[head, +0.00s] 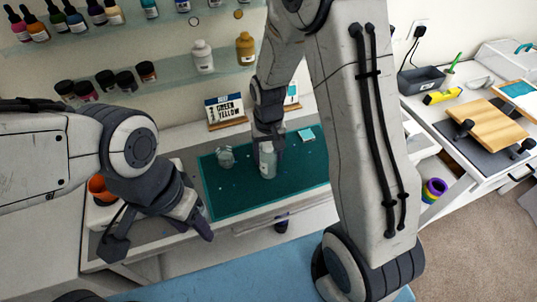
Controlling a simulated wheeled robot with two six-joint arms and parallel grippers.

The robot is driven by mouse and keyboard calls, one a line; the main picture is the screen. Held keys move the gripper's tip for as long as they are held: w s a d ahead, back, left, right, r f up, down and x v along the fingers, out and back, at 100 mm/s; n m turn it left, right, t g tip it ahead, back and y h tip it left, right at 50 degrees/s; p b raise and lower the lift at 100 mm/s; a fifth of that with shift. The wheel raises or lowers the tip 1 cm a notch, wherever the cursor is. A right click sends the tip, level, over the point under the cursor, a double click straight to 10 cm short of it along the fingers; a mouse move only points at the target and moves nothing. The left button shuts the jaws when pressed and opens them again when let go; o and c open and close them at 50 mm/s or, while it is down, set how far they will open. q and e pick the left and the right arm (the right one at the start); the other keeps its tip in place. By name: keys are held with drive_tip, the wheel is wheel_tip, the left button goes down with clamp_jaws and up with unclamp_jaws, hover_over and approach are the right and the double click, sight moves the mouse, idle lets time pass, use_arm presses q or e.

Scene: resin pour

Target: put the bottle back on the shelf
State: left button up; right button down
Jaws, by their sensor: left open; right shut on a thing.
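My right gripper (268,140) points down over the green mat (306,172) and is shut on a clear, greyish bottle (267,164). The bottle is upright at the mat; I cannot tell whether it touches it. My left gripper (158,243) is open and empty at the front left of the table, left of the mat. The glass shelf (222,70) on the back wall holds a white bottle (202,56), a gold bottle (245,48) and several dark jars. My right arm hides the shelf's right part.
A clear cup (225,156) stands on the mat left of the bottle. An orange cup (100,189) is at the left. An upper shelf (88,34) holds several small bottles. A side table (470,100) bears a wooden board.

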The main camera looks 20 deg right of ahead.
drive_tip(key=shift+f, duration=0.45)
drive_tip(key=shift+f, duration=0.15)
drive_tip(key=shift+c, duration=0.4)
unclamp_jaws()
